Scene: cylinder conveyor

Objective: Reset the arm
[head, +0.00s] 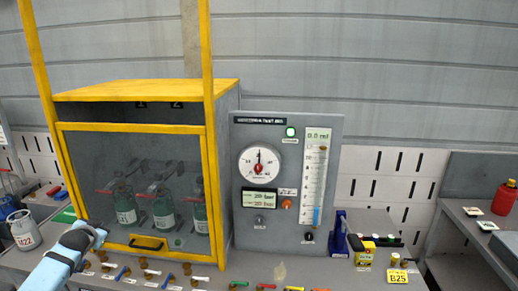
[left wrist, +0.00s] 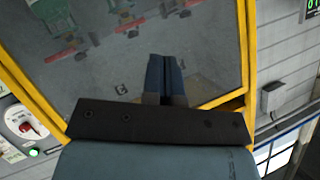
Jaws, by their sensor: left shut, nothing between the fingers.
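My left gripper (head: 98,231) comes in from the lower left of the head view, by the lower left of a yellow-framed cabinet (head: 212,150). In the left wrist view the gripper (left wrist: 165,62) has its two dark fingers together with nothing between them. They appear in front of the cabinet's clear door (left wrist: 90,75). I cannot tell whether they touch it. The cabinet door is down, and green cylinders (head: 163,208) stand behind it. My right gripper is not in view.
A grey test panel (head: 246,225) with a round gauge (head: 259,164) stands right of the cabinet. Several small fittings lie along the front bench. A red bottle (head: 504,197) is on a side bench at the right.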

